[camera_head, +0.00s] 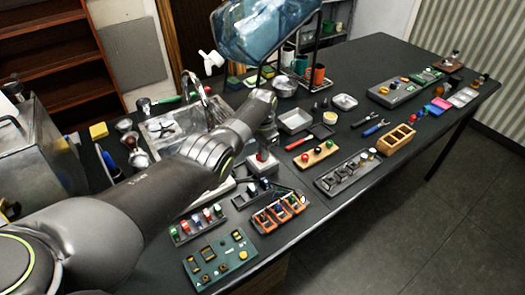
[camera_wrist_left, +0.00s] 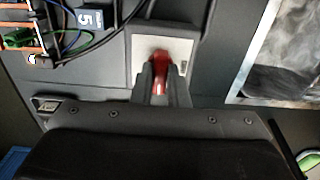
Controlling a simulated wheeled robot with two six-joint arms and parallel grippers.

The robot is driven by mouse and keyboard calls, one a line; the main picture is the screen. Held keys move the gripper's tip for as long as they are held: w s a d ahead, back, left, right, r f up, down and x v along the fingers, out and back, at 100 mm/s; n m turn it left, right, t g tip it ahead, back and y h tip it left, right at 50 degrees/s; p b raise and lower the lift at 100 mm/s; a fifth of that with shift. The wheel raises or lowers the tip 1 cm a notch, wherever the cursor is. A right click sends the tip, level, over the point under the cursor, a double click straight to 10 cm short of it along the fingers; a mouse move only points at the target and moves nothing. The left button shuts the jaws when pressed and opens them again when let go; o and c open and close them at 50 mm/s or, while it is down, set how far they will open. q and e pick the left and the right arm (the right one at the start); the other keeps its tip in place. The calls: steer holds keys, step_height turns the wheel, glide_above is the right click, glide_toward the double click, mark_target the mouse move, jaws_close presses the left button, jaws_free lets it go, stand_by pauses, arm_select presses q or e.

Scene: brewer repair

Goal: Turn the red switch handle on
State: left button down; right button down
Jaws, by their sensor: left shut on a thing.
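The red switch handle (camera_wrist_left: 161,60) stands up from a pale plate (camera_wrist_left: 182,48) on a grey base in the left wrist view. In the head view a bit of the red handle (camera_head: 262,158) shows on its small grey box on the dark table. My left gripper (camera_wrist_left: 160,75) points down at the switch, with its two fingers shut on the handle, one on each side. In the head view this gripper (camera_head: 265,148) is right above the switch box. The fingers hide part of the handle. My right gripper is in neither view.
A sink (camera_head: 172,128) is behind my left arm. An orange-framed module (camera_head: 280,212) and a green panel (camera_head: 220,260) lie nearer the front edge. Trays and tools fill the table to the right.

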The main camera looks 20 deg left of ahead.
arm_select(q)
steer(key=shift+r, duration=0.1)
stand_by(0.3)
steer(key=c, duration=1.4)
jaws_free()
steer(key=shift+c, duration=0.2)
steer(key=shift+r, duration=0.35)
step_height(320, 180, up, 5)
steer(key=shift+r, duration=0.1)
step_height(320, 180, up, 11)
steer(key=b, duration=0.2)
steer(key=shift+r, duration=0.2)
steer(key=shift+f, duration=0.1)
